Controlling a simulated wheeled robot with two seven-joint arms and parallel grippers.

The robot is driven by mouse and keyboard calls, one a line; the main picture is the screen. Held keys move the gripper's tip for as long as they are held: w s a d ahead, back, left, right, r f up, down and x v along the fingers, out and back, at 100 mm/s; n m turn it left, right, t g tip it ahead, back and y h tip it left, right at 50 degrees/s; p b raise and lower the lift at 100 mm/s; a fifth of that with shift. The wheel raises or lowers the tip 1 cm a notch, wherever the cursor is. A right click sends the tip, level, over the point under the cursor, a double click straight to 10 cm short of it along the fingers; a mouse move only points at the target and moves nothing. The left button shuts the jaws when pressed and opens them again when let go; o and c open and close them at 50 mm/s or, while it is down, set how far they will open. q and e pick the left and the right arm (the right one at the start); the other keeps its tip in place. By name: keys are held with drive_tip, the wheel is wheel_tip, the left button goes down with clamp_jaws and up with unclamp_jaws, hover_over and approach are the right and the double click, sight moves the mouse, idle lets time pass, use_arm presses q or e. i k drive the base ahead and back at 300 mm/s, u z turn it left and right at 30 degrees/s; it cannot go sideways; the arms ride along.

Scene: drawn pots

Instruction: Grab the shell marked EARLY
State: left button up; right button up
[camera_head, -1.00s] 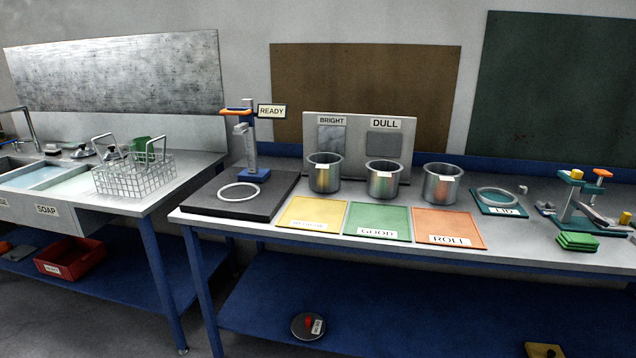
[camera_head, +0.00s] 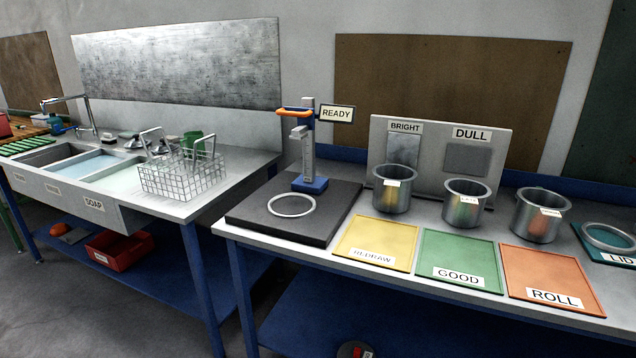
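Three open metal pots stand upright in a row on the bench: a left pot (camera_head: 393,195), a middle pot (camera_head: 463,210) and a right pot (camera_head: 535,222). Each has a small white label on its front. The lettering is too small for me to tell which one reads EARLY. The pots stand behind the yellow REDRAW mat (camera_head: 374,239), the green GOOD mat (camera_head: 459,250) and the orange ROLL mat (camera_head: 552,272). Neither of my grippers is in view.
A blue stand (camera_head: 309,165) with a READY sign rises from a dark slab (camera_head: 259,222) with a ring. A BRIGHT/DULL panel (camera_head: 430,145) stands behind the pots. A LID mat (camera_head: 590,240) is at the right edge. A sink (camera_head: 60,185) and wire basket (camera_head: 170,183) are left.

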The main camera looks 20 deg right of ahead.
sight(392, 183)
drive_tip(key=u, duration=0.25)
drive_tip(key=i, duration=0.9)
drive_tip(key=z, duration=0.65)
drive_tip(key=i, duration=0.65)
drive_tip(key=z, duration=0.55)
